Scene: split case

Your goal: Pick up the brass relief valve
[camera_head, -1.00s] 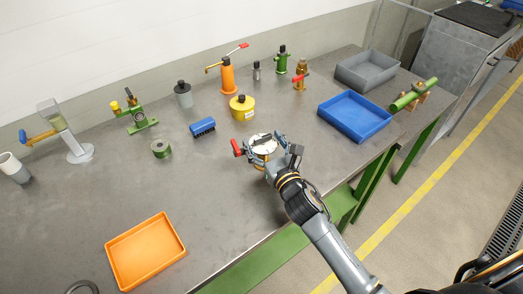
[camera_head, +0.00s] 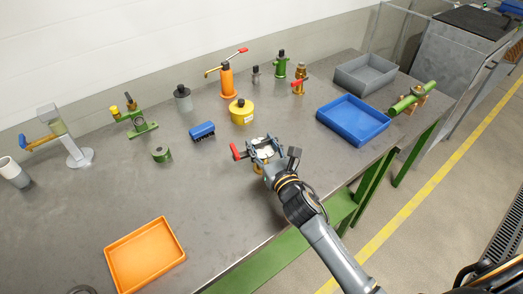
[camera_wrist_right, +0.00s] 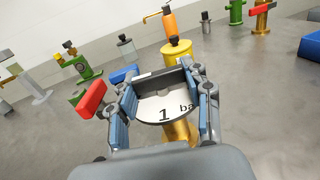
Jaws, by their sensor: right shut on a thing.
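In the head view my right gripper (camera_head: 264,148) is over the middle of the bench, shut on the brass relief valve. In the right wrist view the valve shows a round white face (camera_wrist_right: 165,107) printed "1 ba", with the rest of the text cut off. A brass body (camera_wrist_right: 181,132) stands below the face and a red handle (camera_wrist_right: 92,98) sticks out to the left. The blue-padded fingers (camera_wrist_right: 165,100) are on both sides of the face. I cannot tell whether the valve's base touches the bench. My left gripper is in neither view.
A second brass valve with a red lever (camera_head: 299,82) stands at the back. A blue tray (camera_head: 356,121) is right, an orange tray (camera_head: 146,254) front left. The bench between orange tray and gripper is clear.

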